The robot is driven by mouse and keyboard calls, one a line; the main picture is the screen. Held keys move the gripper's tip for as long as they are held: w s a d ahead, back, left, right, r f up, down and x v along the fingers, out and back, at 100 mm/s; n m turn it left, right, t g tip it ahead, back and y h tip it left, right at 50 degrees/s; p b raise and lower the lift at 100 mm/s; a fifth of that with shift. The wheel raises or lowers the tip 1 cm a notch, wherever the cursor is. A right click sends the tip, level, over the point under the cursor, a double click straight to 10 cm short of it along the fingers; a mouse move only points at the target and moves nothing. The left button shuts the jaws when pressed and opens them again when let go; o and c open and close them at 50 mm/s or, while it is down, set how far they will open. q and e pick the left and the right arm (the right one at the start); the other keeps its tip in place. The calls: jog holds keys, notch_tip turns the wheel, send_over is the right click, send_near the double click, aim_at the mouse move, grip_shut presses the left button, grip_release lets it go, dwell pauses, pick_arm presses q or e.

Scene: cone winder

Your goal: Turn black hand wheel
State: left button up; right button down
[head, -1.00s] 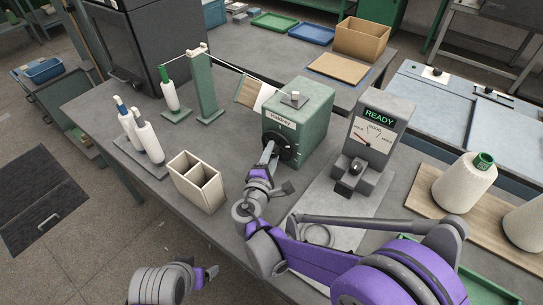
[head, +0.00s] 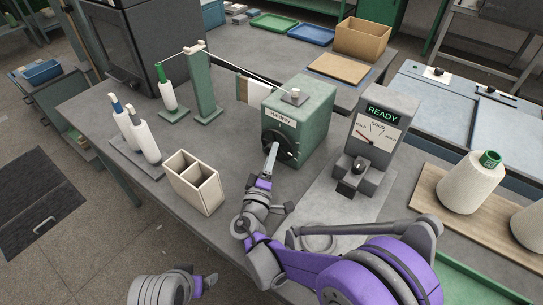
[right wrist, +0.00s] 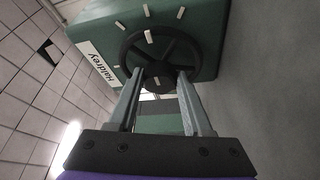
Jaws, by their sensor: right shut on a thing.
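The black hand wheel (head: 286,144) is on the front face of the green Haidrey box (head: 312,118). In the right wrist view, the spoked wheel (right wrist: 160,52) has pale marks around it on the green face. My right gripper (head: 273,150) is at the wheel's lower left in the head view.
A two-compartment box (head: 194,184) stands left of my right arm. The READY gauge (head: 373,138) stands right of the green box. White spools (head: 144,138) stand at left; large cones (head: 470,183) stand on a board at right.

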dwell(0.4)
jog(key=shift+c, duration=1.6)
grip_release()
jog(key=v, duration=1)
jog(key=shift+s+a, duration=0.15)
jog(key=shift+s, duration=0.25)
jog(key=shift+f, duration=0.1)
